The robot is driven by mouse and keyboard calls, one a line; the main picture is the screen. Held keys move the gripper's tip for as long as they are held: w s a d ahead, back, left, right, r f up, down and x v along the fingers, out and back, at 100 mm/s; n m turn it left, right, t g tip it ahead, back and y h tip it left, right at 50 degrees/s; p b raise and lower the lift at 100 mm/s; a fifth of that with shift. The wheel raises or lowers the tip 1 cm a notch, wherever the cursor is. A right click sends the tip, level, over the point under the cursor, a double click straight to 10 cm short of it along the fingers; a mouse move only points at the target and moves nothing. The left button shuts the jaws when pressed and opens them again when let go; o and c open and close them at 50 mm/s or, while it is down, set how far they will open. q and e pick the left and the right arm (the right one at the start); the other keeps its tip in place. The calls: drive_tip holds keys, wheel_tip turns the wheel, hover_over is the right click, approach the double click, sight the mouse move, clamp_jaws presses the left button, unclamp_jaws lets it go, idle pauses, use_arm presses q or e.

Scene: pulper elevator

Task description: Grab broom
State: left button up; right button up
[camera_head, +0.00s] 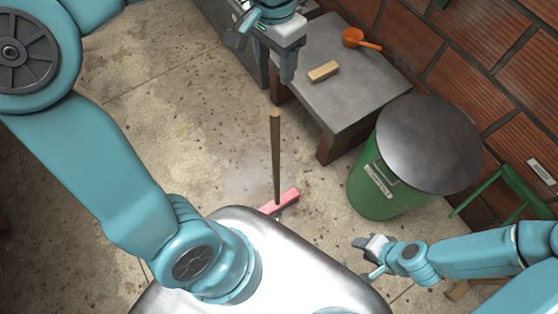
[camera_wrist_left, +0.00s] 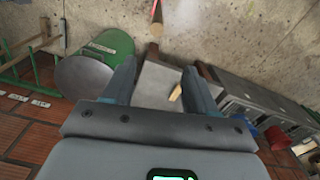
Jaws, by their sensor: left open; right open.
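The broom (camera_head: 276,160) stands upright on the concrete floor in the head view, with a thin wooden handle and a pink head at its foot. My base hides part of the floor just below the head. In the left wrist view the broom's handle (camera_wrist_left: 156,17) shows end-on at the top, beyond the fingers. My left gripper (camera_head: 281,76) is open and empty near the bench, above and apart from the handle's top in the picture. Its two fingers (camera_wrist_left: 160,85) show in the wrist view with nothing between them. My right gripper (camera_head: 366,258) is open and empty, lower right of the broom.
A grey bench (camera_head: 345,75) holds a wooden block (camera_head: 323,71) and an orange scoop (camera_head: 360,39). A green bin (camera_head: 369,192) with a round grey lid (camera_head: 430,145) stands right of the broom. A brick wall closes the right side. Floor left of the broom is clear.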

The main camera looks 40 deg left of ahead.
sight(275, 108)
use_arm(q)
drive_tip(key=f, duration=0.6)
drive_tip(key=s+f+b, duration=0.1)
drive_tip(key=f, duration=0.3)
drive_tip(key=shift+d, duration=0.1)
drive_tip(key=shift+s+d+f, duration=0.15)
drive_tip(key=shift+s+f, duration=0.05)
drive_tip(key=shift+f, duration=0.25)
wheel_tip(275, 108, down, 4)
drive_tip(key=shift+d+f, duration=0.1)
drive_tip(key=shift+f, duration=0.15)
clamp_jaws()
drive_tip(key=shift+w+r, duration=0.1)
idle(0.3)
